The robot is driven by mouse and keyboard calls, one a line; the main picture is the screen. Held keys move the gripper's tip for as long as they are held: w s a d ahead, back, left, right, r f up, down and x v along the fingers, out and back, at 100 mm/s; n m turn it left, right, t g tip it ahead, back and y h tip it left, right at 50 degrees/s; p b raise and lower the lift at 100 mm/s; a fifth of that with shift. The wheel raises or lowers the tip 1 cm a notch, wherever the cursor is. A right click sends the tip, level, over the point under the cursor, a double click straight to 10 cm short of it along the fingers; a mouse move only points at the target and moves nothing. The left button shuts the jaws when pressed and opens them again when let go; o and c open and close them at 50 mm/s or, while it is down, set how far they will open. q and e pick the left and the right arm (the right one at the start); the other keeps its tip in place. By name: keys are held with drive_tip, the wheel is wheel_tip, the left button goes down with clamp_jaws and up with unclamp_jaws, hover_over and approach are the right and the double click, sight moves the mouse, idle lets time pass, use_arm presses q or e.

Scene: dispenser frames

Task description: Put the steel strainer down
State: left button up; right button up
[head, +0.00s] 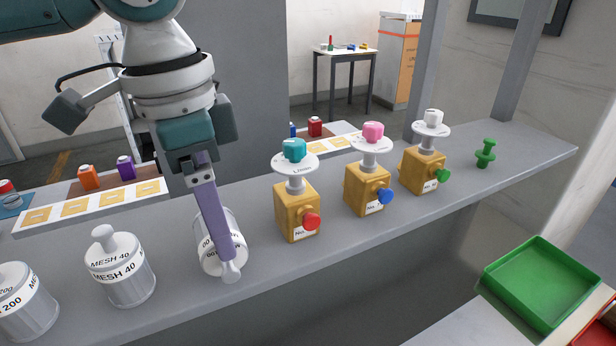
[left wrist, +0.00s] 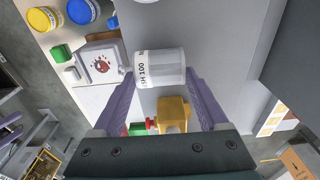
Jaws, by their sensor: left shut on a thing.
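The steel strainer (head: 210,262) is a white and silver can with a small knob, tilted over on its side with the knob toward the front of the grey shelf (head: 350,262). In the left wrist view the strainer (left wrist: 168,72) shows a label ending in 100 and sits between my purple fingers. My left gripper (head: 228,250) is shut on it, and one finger crosses the can in the head view. I cannot tell whether the can touches the shelf. My right gripper is in neither view.
A MESH 40 can (head: 122,282) and a 200 can (head: 30,315) stand upright to the left. Several yellow dispensers, the nearest (head: 292,218) with a red knob, stand to the right. A green peg (head: 485,153) stands at the right end. A green tray (head: 540,285) lies lower right.

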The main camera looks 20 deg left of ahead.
use_arm(q)
drive_tip(key=shift+f, duration=0.35)
drive_tip(key=o, duration=1.5)
drive_tip(key=shift+c, duration=0.2)
